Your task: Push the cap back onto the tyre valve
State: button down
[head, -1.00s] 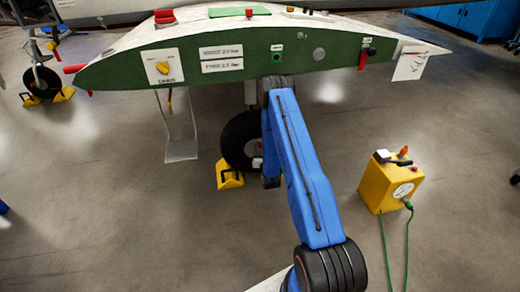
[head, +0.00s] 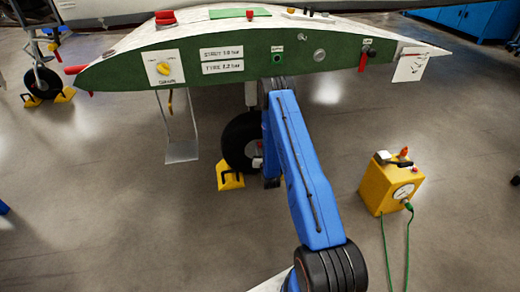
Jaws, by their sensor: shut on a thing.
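The black tyre (head: 238,138) stands on the floor under the wing, left of my arm. My blue arm covers its right side. The valve and its cap cannot be made out. My arm's wrist end (head: 270,182) is low beside the tyre. The fingers of my gripper are hidden behind the arm or too small to tell. A small pale part (head: 257,162) shows between the wrist and the tyre; I cannot tell what it is.
A yellow chock (head: 230,178) sits at the tyre's foot. A yellow box (head: 388,190) with a gauge and green cable stands on the right. The green panel (head: 130,72) with knobs and labels hangs above. A grey step (head: 181,150) hangs at left. Open floor lies in front.

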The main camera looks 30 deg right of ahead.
jog(key=shift+w+d+r, duration=0.1)
jog(key=shift+w+r, duration=0.1)
jog(key=shift+w, duration=0.2)
jog(key=c, duration=1.5)
grip_release()
jog(key=shift+d+f, duration=0.1)
jog(key=shift+o, duration=0.8)
jog(key=shift+s, duration=0.1)
jog(key=shift+s, duration=0.1)
